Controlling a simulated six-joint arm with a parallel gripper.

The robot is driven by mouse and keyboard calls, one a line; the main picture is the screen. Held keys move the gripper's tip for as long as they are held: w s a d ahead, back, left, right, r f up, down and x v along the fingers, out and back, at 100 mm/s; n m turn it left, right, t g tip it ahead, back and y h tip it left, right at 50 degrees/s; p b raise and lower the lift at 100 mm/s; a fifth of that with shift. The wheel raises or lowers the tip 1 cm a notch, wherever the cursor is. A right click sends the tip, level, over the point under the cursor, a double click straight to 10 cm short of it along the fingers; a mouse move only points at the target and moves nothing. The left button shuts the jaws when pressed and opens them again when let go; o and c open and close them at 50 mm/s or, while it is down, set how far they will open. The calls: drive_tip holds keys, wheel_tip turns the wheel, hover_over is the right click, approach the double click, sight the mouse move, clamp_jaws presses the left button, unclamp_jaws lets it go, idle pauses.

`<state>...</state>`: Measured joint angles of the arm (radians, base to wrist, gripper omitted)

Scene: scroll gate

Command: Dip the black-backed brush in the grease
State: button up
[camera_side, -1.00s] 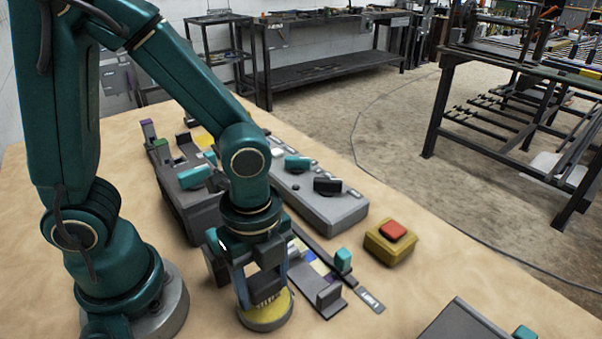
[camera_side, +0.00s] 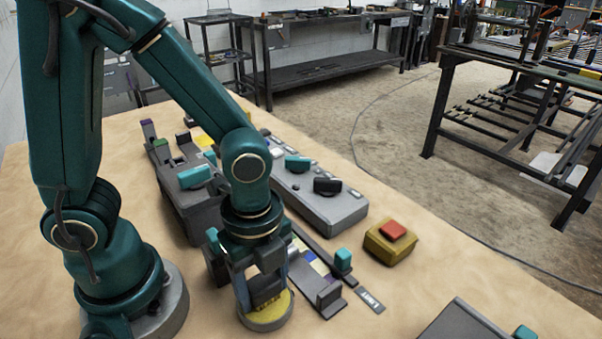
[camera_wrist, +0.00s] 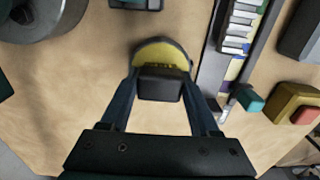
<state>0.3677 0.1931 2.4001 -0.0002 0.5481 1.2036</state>
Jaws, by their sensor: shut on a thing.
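My gripper (camera_side: 262,290) is shut on the black-backed brush (camera_side: 265,288), which sits between its two fingers. In the wrist view the brush (camera_wrist: 160,84) shows as a dark block between the fingertips. The grease (camera_side: 270,318) is a yellow round surface in a low grey-rimmed dish on the table. The brush is over the dish, its lower end at or close to the yellow surface. I cannot tell if it touches. In the wrist view the grease (camera_wrist: 163,52) shows just beyond the brush; the brush hides the rest.
To the right is a rail (camera_side: 325,297) with coloured strips and a teal-handled slider (camera_side: 343,260). A yellow box with a red button (camera_side: 391,240) stands further right. Behind are grey consoles (camera_side: 318,200) with teal and black knobs. A dark slanted panel (camera_side: 465,322) is at the front right.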

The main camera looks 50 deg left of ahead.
sight(262, 280)
idle(0.4)
drive_tip(key=shift+r, duration=3.5)
